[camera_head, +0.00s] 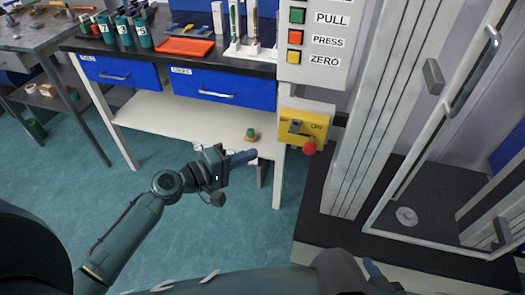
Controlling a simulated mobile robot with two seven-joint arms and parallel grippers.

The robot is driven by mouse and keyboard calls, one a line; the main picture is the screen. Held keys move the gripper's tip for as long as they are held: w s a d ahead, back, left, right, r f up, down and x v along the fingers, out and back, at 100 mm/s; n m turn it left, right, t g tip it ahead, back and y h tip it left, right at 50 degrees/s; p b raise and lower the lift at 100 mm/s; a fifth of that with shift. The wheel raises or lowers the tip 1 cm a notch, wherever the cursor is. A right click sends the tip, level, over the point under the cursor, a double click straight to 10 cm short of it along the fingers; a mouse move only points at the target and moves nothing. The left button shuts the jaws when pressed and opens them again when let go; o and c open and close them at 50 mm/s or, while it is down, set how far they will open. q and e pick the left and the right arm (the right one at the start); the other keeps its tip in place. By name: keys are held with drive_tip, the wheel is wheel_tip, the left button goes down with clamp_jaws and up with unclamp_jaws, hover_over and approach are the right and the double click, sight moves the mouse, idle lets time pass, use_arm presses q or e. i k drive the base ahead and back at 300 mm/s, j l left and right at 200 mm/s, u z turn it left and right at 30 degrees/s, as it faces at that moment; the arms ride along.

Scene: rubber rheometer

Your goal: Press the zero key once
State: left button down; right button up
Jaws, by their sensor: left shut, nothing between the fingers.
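My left gripper (246,157) is shut and empty, below and left of the panel, in front of the bench's lower shelf. It is well apart from the zero key. Part of my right gripper (376,272) shows at the bottom edge; its fingers are mostly hidden.
A yellow switch box (296,128) with a red knob (309,148) hangs below the panel. The bench has blue drawers (224,89), an orange tray (185,47) and bottles on top. A framed glass door (436,130) stands at right above a black base.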

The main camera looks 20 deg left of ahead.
sight(293, 57)
drive_tip(key=k+j, duration=0.35)
drive_tip(key=j, duration=0.15)
drive_tip(key=k+j, duration=0.4)
drive_tip(key=j, duration=0.1)
